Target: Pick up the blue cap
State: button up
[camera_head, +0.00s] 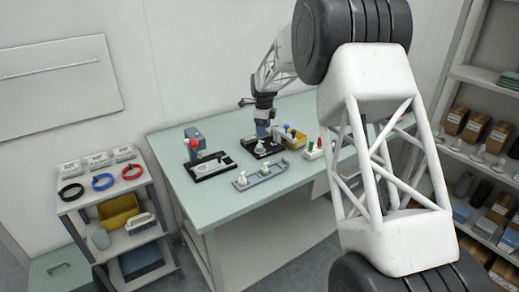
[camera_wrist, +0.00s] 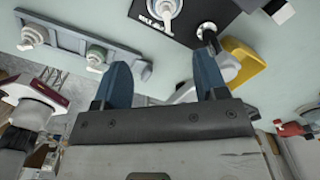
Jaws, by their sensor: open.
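My gripper (camera_wrist: 166,82) is open in the wrist view. Its two blue fingers are spread, and no cap is clearly held between them. In the head view, the end of my arm (camera_head: 264,102) is above the back of the green table, by the right-hand black-based station (camera_head: 262,149). I cannot make out a blue cap for certain in either view. A yellow bin (camera_head: 296,136) stands just right of that station; it also shows beyond the right finger in the wrist view (camera_wrist: 246,66), with pale parts beside it. What it holds is too small to tell.
A second black-based station (camera_head: 208,168) with a red knob stands left. A white unit (camera_head: 314,154) with red and green buttons stands right. The table's front left (camera_head: 215,205) is clear.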

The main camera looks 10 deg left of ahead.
aim_at(259, 144)
jog(key=shift+w+a+f+m, duration=0.15)
jog(key=shift+w+a+f, duration=0.2)
jog(key=shift+a+f, duration=0.2)
jog(key=shift+w+a+f+m, duration=0.15)
jog(key=shift+w+a+f, duration=0.2)
jog(key=shift+a+f, duration=0.2)
jog(key=shift+f, duration=1.25)
jog(key=shift+f, duration=0.15)
jog(key=shift+d+f, duration=0.1)
jog(key=shift+f, duration=2.35)
jog(key=shift+c, duration=0.5)
jog(key=c, duration=0.7)
